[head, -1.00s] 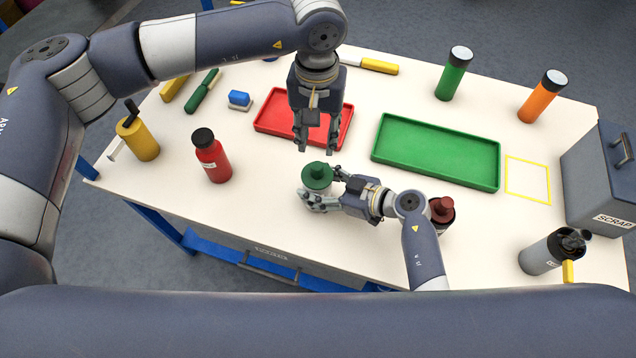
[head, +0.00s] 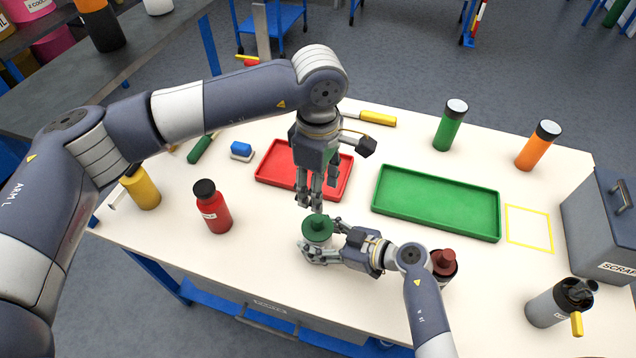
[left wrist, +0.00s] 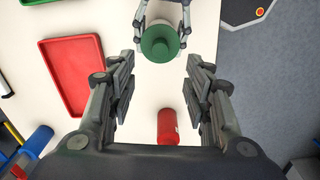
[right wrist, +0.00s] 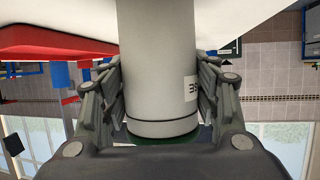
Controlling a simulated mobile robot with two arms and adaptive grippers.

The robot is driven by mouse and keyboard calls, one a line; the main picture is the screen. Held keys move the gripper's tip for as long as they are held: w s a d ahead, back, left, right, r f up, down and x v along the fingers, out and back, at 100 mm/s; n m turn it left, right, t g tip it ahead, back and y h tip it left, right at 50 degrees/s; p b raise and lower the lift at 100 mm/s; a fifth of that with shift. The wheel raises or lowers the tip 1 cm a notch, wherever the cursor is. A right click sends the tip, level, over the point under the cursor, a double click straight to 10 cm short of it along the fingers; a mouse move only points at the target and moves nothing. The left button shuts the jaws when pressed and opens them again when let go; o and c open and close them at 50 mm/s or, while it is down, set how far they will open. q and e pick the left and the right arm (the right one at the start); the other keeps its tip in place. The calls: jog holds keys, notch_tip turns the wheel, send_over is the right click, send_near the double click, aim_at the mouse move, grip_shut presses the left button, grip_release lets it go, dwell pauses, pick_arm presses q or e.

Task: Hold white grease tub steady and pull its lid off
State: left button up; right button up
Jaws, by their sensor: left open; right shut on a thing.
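The white grease tub (right wrist: 158,65) is a pale cylinder with a small label. It fills the middle of the right wrist view between my right fingers. Its green lid (head: 317,229) with a raised knob faces up in the head view and also shows in the left wrist view (left wrist: 160,44). My right gripper (head: 322,245) is shut around the tub's body, below the lid. My left gripper (head: 315,203) is open and empty, pointing down just behind and above the lid. In the left wrist view the lid lies beyond the fingertips, apart from them. The tub's body is mostly hidden in the head view.
A red tray (head: 275,172) lies behind my left gripper, a green tray (head: 440,200) to the right. A red bottle (head: 212,207) stands left of the tub. A dark container with a red-brown top (head: 444,262) stands near my right arm. The table's front-left surface is clear.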

aim_at(318, 218)
pick_arm(q)
notch_tip(318, 218, down, 12)
jog(key=n, duration=0.3)
jog(key=shift+n, duration=0.4)
grip_shut()
